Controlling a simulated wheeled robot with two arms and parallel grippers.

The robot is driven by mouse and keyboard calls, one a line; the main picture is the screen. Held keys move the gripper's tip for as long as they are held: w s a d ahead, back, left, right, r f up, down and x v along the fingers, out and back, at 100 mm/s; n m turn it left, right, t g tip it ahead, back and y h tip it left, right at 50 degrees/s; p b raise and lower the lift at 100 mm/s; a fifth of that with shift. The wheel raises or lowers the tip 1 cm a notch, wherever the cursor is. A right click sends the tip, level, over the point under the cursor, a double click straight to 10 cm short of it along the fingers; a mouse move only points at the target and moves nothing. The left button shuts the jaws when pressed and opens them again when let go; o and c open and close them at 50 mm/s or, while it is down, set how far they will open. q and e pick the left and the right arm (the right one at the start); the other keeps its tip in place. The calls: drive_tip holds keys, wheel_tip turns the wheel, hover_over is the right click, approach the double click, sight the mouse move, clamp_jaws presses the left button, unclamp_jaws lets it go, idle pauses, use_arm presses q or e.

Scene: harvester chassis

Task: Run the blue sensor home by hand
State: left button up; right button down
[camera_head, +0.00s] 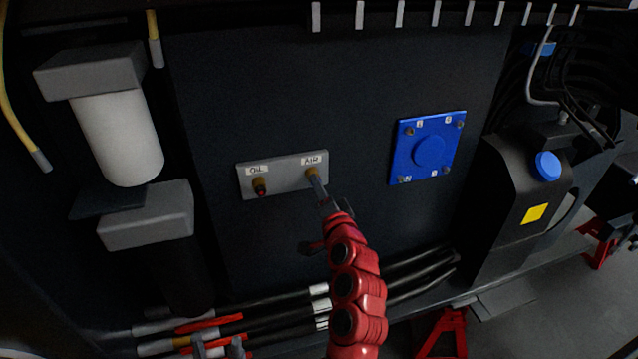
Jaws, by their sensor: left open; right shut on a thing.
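A grey plate (285,182) on the dark wall carries two brass ports labelled OIL and AIR. My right gripper (319,184), on the red arm, reaches up to the AIR port (312,172). It is shut on a small part there, which I take for the blue sensor; the jaws hide it and no blue shows. I cannot tell how deep it sits. My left gripper (219,346) is open at the bottom edge, well below the plate, and only its fingertips show.
A blue square cover (428,148) with corner bolts is right of the plate. A white filter canister (118,138) is at left. A black tank (515,195) with a blue cap stands at right. Hoses (400,278) run along the bottom. The wall around the plate is clear.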

drive_tip(key=c, duration=0.6)
unclamp_jaws()
drive_tip(key=shift+c, duration=1.2)
drive_tip(key=shift+s, duration=0.1)
drive_tip(key=shift+v, duration=1)
